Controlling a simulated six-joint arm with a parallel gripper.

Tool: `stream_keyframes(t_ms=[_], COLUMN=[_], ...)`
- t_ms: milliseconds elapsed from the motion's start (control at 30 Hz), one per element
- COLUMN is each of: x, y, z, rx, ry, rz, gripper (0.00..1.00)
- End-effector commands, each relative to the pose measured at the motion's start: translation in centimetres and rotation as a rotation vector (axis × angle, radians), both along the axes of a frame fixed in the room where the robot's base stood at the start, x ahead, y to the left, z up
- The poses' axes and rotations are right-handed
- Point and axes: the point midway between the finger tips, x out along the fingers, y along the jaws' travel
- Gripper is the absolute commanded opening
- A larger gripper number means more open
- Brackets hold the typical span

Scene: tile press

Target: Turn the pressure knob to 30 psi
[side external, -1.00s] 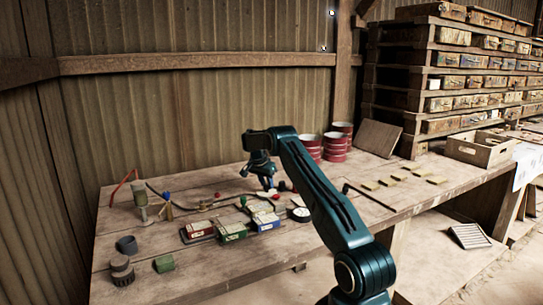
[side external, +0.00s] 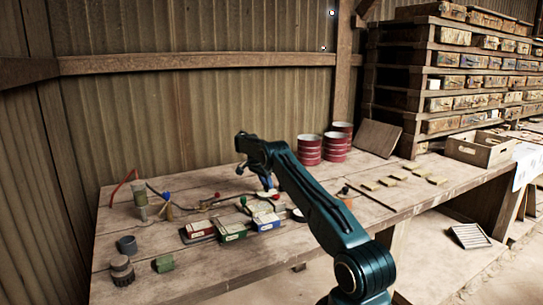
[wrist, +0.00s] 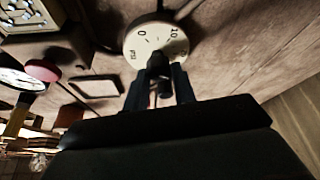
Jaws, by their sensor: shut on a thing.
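My gripper (wrist: 160,80) is shut on the knob, one finger on each side. The knob's pointer is not clear, and my fingers and the knob hide the lower part of the scale. In the side view my gripper (side external: 266,184) reaches down to the bench, and the dial there is too small to read.
A white-faced gauge (wrist: 20,79) and a red round cap (wrist: 42,70) lie left of the dial in the wrist view. Small boxes (side external: 232,231) stand in front of my gripper. Red-and-white tins (side external: 309,149) stand behind.

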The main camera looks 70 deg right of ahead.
Motion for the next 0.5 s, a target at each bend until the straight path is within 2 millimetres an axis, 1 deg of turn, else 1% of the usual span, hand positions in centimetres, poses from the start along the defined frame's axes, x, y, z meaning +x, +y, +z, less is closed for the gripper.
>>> stream_keyframes(t_ms=[267,300,400,500], x=[0.05,0.05,0.04,0.02], y=[0.13,0.13,0.11,0.08], z=[-0.04,-0.04,-0.03,-0.01], rx=[0.004,0.004,0.004,0.002], ry=[0.0,0.0,0.0,0.0], rz=[0.0,0.0,0.0,0.001], gripper=[0.04,0.3,0.48,0.48])
